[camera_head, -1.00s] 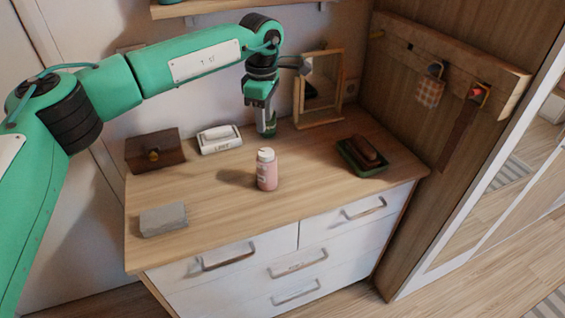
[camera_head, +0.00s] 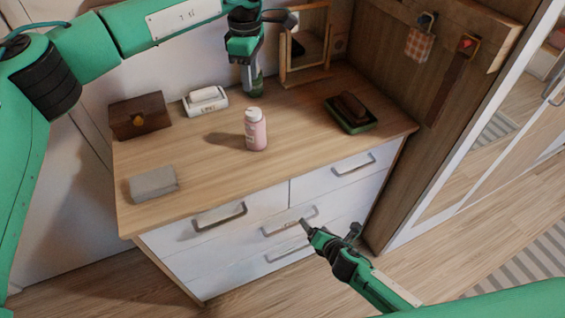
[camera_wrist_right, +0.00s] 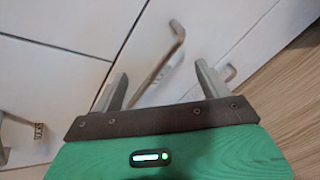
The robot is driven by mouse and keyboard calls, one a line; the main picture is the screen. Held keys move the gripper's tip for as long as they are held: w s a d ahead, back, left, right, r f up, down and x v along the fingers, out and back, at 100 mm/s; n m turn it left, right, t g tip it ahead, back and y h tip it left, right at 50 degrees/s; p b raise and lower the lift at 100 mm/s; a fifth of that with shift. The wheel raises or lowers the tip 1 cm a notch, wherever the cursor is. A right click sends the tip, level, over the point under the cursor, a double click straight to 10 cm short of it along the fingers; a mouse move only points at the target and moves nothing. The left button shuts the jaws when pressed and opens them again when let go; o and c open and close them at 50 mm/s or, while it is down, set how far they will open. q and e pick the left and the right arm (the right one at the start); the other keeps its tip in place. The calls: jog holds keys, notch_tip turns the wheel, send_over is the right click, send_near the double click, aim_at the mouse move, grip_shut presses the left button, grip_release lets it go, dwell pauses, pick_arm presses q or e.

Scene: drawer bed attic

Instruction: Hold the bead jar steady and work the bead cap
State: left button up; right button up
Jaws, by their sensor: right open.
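The bead jar (camera_head: 256,132) is a pink bottle standing upright on the dresser top. Its white bead cap (camera_head: 254,114) sits on top of the jar. My left gripper (camera_head: 252,88) points down behind the jar, near the back of the dresser, apart from the jar. Its fingers are too small and dark to tell whether they are open. My right gripper (camera_head: 328,225) is open and empty in front of the dresser's drawers, lower than the top. In the right wrist view its two fingers (camera_wrist_right: 158,88) stand wide apart before a white drawer front and handle.
On the dresser top (camera_head: 215,170) are a brown box (camera_head: 139,118), a white dish (camera_head: 206,106), a grey block (camera_head: 153,183), a green tray with a brown brush (camera_head: 352,104) and a framed mirror (camera_head: 305,75). Drawer handles (camera_head: 220,215) stick out in front. Clear wood surrounds the jar.

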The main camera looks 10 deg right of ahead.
jog(key=a+r+n+y, duration=0.2)
jog(key=a+r+n, duration=0.1)
jog(key=r+n, duration=0.2)
jog(key=s+a+r+n+t+y, duration=0.1)
jog(key=a+r+n, duration=0.3)
jog(key=r, duration=0.6)
jog(key=a+r+n+t+y, duration=0.1)
jog(key=a+r+n+y, duration=0.2)
jog(key=r+n, duration=0.4)
jog(key=shift+s+a+r+n, duration=0.2)
jog(key=shift+a+r+n, duration=0.05)
jog(key=shift+r+n, duration=0.15)
jog(key=m+t+h, duration=0.1)
jog(key=m+t, duration=0.1)
jog(key=m, duration=0.3)
send_near(255, 132)
jog(key=f, duration=0.1)
jog(key=d+f, duration=0.1)
jog(key=s+f, duration=0.1)
jog(key=shift+d+f, duration=0.15)
jog(key=shift+d, duration=0.05)
jog(key=shift+w+m, duration=0.4)
jog(key=shift+w, duration=0.25)
jog(key=shift+w+a+r, duration=0.15)
jog(key=shift+w+r, duration=0.1)
jog(key=shift+w, duration=0.1)
jog(key=x, duration=1.2)
jog(key=shift+w+a+f, duration=0.15)
jog(key=shift+w, duration=0.05)
